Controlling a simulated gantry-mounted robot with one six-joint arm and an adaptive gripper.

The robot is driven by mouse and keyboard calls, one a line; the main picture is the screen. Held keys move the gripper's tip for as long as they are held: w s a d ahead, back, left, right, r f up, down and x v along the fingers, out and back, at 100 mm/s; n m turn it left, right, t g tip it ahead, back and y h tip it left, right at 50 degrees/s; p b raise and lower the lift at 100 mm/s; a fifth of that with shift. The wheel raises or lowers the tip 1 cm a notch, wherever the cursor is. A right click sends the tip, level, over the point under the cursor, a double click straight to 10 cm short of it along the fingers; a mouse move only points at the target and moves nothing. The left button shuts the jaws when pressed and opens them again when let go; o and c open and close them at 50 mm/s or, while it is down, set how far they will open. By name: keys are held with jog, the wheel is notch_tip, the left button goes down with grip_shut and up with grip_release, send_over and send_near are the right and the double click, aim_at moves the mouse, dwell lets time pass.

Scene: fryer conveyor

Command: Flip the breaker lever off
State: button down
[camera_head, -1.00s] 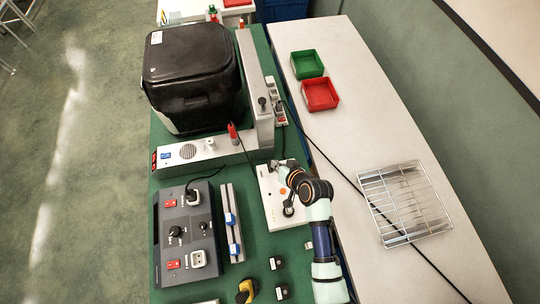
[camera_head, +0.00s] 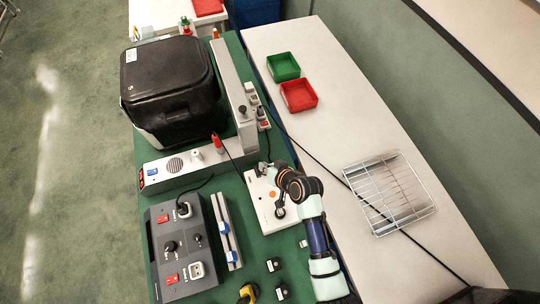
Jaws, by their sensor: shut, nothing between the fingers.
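A white panel (camera_head: 259,219) with an orange spot and a dark round fitting (camera_head: 280,211) lies on the green bench top, right of centre. My arm reaches up from the lower right, and my gripper (camera_head: 264,168) is over the far edge of this panel. The gripper is shut and small in the picture; I cannot tell whether it touches anything. A dark grey control box (camera_head: 156,246) to the left carries red switches (camera_head: 163,219), black knobs and white sockets. Which part is the breaker lever is too small to tell; part of the panel is hidden by my arm.
A rail with blue clips (camera_head: 227,232) lies between the box and panel. A long grey housing (camera_head: 185,162) and a black fryer-like bin (camera_head: 170,85) stand behind. Green (camera_head: 283,67) and red (camera_head: 298,95) trays and a wire rack (camera_head: 390,194) occupy the right table.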

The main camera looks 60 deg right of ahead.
jog(key=s+a+r+p, duration=0.2)
jog(key=s+r, duration=0.5)
jog(key=r, duration=0.3)
jog(key=shift+a+p, duration=0.25)
jog(key=shift+p, duration=0.05)
jog(key=shift+r, duration=0.1)
